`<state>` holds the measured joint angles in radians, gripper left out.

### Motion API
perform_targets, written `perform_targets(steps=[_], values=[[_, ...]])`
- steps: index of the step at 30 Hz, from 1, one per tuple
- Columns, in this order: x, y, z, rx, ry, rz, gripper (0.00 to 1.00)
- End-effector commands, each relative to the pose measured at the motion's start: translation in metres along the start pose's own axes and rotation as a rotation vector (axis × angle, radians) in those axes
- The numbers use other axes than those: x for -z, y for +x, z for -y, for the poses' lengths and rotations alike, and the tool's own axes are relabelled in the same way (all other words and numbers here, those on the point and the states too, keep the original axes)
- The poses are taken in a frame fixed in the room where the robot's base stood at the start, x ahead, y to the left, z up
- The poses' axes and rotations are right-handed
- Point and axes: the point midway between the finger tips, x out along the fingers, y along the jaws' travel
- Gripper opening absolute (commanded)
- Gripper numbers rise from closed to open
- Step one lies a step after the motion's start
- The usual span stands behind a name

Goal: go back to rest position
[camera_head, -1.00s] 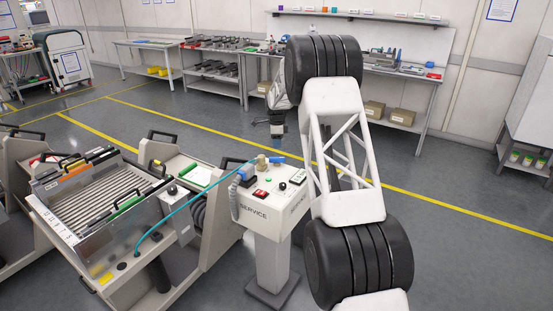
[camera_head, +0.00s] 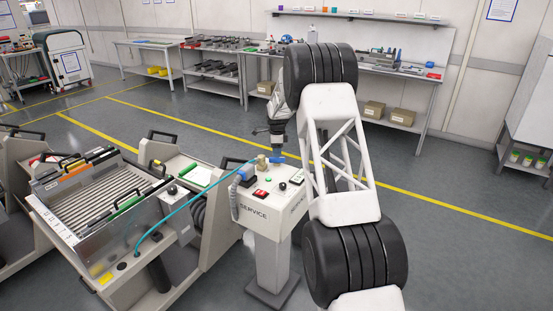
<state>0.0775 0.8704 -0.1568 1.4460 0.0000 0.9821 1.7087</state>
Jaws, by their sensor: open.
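My arm reaches up from the bottom right and bends over at the top. My gripper (camera_head: 277,151) hangs below its wrist, pointing down above the back of the service pedestal (camera_head: 265,206). It is open, small and dark in this view, and I see nothing held in it. A blue piece (camera_head: 279,160) and a brass-coloured fitting (camera_head: 262,163) are on the pedestal top right by the fingertips. I cannot tell whether the gripper touches them.
A feeder trolley (camera_head: 65,230) with a ribbed bed stands at the left. A teal hose (camera_head: 190,204) runs from it to a blue connector (camera_head: 246,172) on the pedestal. Workbenches (camera_head: 405,79) line the back wall. The floor right of my arm is clear.

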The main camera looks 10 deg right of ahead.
Motion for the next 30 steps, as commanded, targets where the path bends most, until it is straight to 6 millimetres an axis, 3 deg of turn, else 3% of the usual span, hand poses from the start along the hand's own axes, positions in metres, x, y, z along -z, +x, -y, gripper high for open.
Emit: perform_targets(steps=[10, 25, 30], values=[[0.0, 0.029, 0.0, -0.001, 0.0, 0.0, 0.4], [0.0, 0.035, 0.0, 0.0, 0.0, 0.0, 0.4], [0.0, 0.035, 0.0, 0.0, 0.0, 0.0, 0.14]])
